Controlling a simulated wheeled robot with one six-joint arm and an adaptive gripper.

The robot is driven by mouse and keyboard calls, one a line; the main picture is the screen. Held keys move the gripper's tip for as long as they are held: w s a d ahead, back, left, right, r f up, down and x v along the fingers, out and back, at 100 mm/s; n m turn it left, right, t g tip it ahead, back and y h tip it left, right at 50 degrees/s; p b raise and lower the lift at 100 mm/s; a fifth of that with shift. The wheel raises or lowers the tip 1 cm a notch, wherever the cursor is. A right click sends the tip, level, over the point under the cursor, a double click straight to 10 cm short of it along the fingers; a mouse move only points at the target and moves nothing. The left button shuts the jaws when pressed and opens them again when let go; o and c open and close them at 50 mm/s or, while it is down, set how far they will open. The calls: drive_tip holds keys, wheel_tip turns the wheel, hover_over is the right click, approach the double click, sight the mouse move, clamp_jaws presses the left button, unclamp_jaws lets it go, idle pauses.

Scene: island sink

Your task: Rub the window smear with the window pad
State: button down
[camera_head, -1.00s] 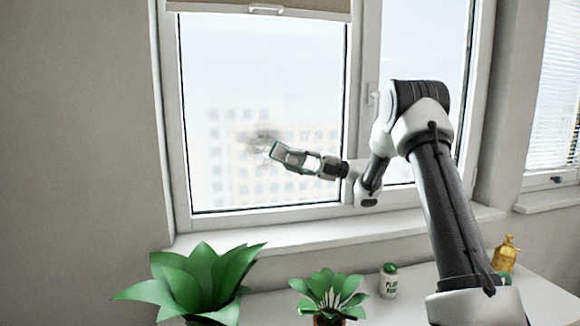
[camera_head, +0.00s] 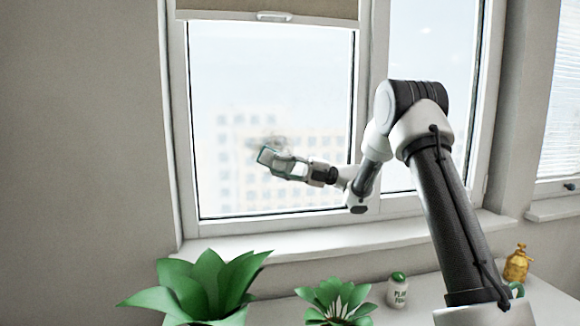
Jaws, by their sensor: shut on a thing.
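The window smear (camera_head: 266,142) is a greyish smudge on the left window pane (camera_head: 275,75). Its lower part is hidden behind my gripper and the pad. My gripper (camera_head: 282,164) is shut on the window pad (camera_head: 264,156), a pale piece with a green edge. The pad is in front of the pane, at the lower edge of the smear. I cannot tell whether the pad touches the glass.
A window sill (camera_head: 300,240) runs below the pane. A large green plant (camera_head: 205,285), a smaller plant (camera_head: 335,298), a plant food bottle (camera_head: 397,290) and a yellow bottle (camera_head: 517,264) stand on the white surface below. A blind (camera_head: 270,8) hangs at the top.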

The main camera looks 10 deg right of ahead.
drive_tip(key=shift+a+f+x, duration=0.3)
drive_tip(key=shift+f+x, duration=0.95)
drive_tip(key=shift+x, duration=4)
drive_tip(key=shift+s+d+r, duration=0.9)
drive_tip(key=shift+d+r, duration=0.25)
drive_tip(key=shift+d, duration=7.55)
drive_tip(key=shift+s+a+f+x, duration=0.25)
drive_tip(key=shift+s+f+x, duration=0.6)
drive_tip(key=shift+x, duration=7.8)
drive_tip(key=d+r, duration=0.2)
drive_tip(key=d, duration=0.8)
drive_tip(key=shift+s+d, duration=0.2)
drive_tip(key=shift+d, duration=0.1)
